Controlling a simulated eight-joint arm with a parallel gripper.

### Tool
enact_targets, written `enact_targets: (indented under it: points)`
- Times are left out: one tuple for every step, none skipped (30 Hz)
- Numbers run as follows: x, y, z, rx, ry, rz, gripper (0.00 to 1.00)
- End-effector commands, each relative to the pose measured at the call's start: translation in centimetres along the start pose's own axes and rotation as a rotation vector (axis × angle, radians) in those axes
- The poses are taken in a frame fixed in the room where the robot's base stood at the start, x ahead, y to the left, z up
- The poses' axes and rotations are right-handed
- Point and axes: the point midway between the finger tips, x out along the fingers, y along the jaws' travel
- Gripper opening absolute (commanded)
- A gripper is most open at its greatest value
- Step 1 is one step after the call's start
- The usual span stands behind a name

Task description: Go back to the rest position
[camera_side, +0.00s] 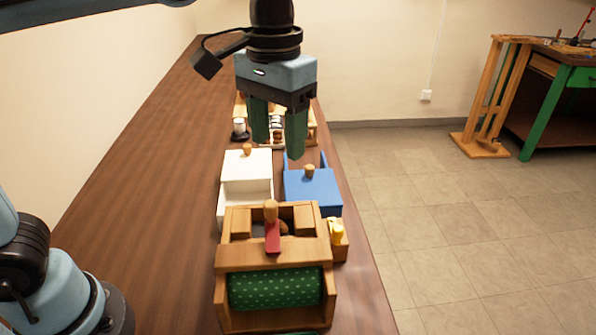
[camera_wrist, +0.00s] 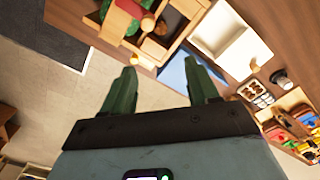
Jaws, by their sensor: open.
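My gripper (camera_side: 278,140) hangs fingers-down above the row of boxes on the wooden counter in the side view. Its two green fingers stand apart with nothing between them. In the wrist view, the gripper (camera_wrist: 162,85) also shows open and empty. It is clear of the white box (camera_side: 246,178) and the blue box (camera_side: 313,188) below it, and partly hides what stands behind them.
A wooden frame (camera_side: 273,255) with a green dotted roll (camera_side: 275,289) and a red-bladed tool (camera_side: 272,232) stands at the front. A wooden rack (camera_side: 312,125) stands behind the boxes. The counter (camera_side: 160,170) is bare on the left.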

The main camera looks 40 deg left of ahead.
Motion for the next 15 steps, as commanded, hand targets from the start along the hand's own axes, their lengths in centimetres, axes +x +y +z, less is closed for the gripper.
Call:
enact_targets:
  points:
    - [0.1,-0.2,0.0,-0.001,0.006,0.002,0.59]
    - [0.2,-0.4,0.1,-0.002,0.013,0.005,0.59]
    - [0.4,-0.8,0.1,-0.003,0.026,0.010,0.59]
    - [0.6,-1.2,0.1,-0.005,0.042,0.015,0.59]
    - [0.9,-1.7,0.2,-0.005,0.059,0.021,0.59]
    - [1.4,-2.5,0.4,-0.007,0.089,0.029,0.59]
    - [1.8,-3.1,0.5,-0.007,0.115,0.036,0.59]
    - [2.2,-3.8,0.6,-0.008,0.143,0.042,0.59]
    - [2.9,-4.7,0.8,-0.008,0.183,0.048,0.59]
    - [3.4,-5.4,1.0,-0.008,0.215,0.053,0.59]
    - [3.9,-6.1,1.2,-0.009,0.247,0.055,0.59]
    - [4.6,-7.0,1.4,-0.008,0.289,0.057,0.59]
    - [5.2,-7.7,1.6,-0.008,0.321,0.057,0.59]
    - [5.7,-8.3,1.9,-0.008,0.352,0.056,0.59]
    - [6.4,-9.1,2.1,-0.007,0.394,0.052,0.59]
